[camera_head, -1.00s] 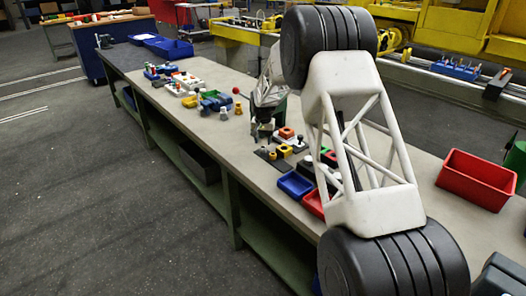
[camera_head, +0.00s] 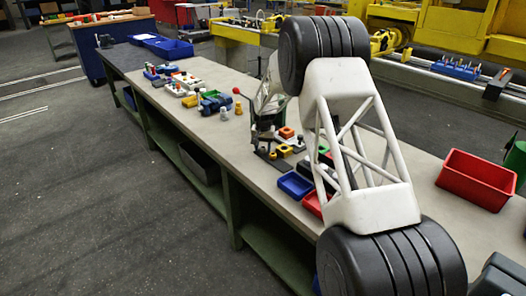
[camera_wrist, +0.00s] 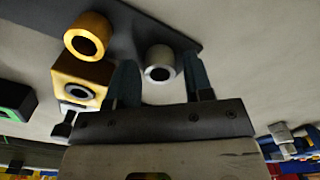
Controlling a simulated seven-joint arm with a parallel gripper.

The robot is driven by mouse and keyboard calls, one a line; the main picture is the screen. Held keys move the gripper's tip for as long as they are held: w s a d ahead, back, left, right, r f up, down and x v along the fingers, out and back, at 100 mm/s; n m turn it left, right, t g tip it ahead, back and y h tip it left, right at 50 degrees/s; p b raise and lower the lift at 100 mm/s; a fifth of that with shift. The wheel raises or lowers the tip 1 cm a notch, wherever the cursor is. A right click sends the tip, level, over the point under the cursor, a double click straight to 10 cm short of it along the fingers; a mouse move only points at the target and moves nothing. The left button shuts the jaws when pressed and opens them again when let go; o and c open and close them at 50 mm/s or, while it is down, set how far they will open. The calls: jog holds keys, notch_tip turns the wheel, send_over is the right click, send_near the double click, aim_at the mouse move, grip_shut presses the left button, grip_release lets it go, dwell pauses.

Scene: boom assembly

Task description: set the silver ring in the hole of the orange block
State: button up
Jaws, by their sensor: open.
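The silver ring (camera_wrist: 160,63) sits on a dark strip (camera_wrist: 135,22) in the wrist view, its dark opening facing the camera. My gripper (camera_wrist: 160,78) is open, with one finger on each side of the ring; I cannot tell whether they touch it. In the head view my gripper (camera_head: 264,148) is low over the bench beside the blocks. The orange block (camera_head: 286,132) stands behind a yellow block (camera_head: 284,151) there. The orange block cannot be made out for sure in the wrist view. The ring is hard to make out in the head view.
A gold ring (camera_wrist: 87,36) shares the strip, close to a yellow block (camera_wrist: 80,80) with a hole. A green part (camera_wrist: 14,100) lies at the left. A blue tray (camera_head: 295,185) and a red bin (camera_head: 477,180) stand on the bench.

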jog(key=shift+c, duration=0.2)
jog(key=c, duration=0.7)
jog(key=shift+r, duration=1.4)
jog(key=shift+w+d+r, duration=0.35)
jog(key=shift+w+d, duration=0.05)
jog(key=shift+w, duration=0.25)
jog(key=w+d+r, duration=0.2)
jog(key=w+d, duration=0.1)
jog(key=w+d+r, duration=0.3)
jog(key=w, duration=0.1)
jog(key=w+d+r, duration=0.3)
jog(key=shift+w+d, duration=0.2)
jog(key=shift+d, duration=0.05)
